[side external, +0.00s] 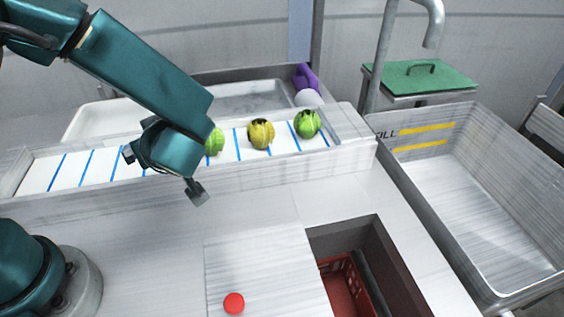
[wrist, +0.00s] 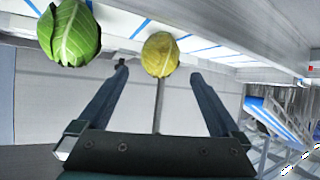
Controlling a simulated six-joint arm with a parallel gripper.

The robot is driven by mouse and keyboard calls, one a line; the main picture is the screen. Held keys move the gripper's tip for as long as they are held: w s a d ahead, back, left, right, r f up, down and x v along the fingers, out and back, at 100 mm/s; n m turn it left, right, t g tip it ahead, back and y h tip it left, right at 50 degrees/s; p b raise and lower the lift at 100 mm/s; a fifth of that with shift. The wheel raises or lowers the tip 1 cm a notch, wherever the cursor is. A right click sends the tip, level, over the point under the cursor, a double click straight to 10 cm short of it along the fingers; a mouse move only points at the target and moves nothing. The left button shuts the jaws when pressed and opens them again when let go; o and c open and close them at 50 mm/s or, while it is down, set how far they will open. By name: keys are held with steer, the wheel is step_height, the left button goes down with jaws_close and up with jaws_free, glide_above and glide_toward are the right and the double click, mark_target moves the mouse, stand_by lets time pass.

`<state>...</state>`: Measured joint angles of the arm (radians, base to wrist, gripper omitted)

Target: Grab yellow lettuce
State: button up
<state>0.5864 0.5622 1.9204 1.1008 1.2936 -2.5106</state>
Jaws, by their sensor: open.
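The yellow lettuce (side external: 261,134) sits on the white conveyor with blue stripes (side external: 67,172), between two green lettuces. One green lettuce (side external: 307,124) is to its right; the other (side external: 214,142) is to its left, partly hidden behind my arm. My gripper (side external: 163,172) is open and empty, left of the yellow lettuce and apart from it in the side view. In the wrist view the yellow lettuce (wrist: 160,54) shows between and beyond the open fingers (wrist: 160,72). A green lettuce (wrist: 70,33) is at the upper left there.
A raised metal rail (side external: 260,165) runs along the conveyor's near side. In front is a counter with a red disc (side external: 234,303) and an opening holding a red crate (side external: 340,274). A metal sink (side external: 460,185) is at right, with a green board (side external: 420,77) behind.

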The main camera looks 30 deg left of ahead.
steer(key=shift+s+d+f, duration=0.1)
steer(key=shift+d+f, duration=0.15)
steer(key=shift+f, duration=0.15)
steer(key=shift+a+f+m, duration=0.1)
steer(key=shift+f+m, duration=0.05)
steer(key=shift+m, duration=0.15)
steer(key=shift+x, duration=2.35)
steer(key=c, duration=1.4)
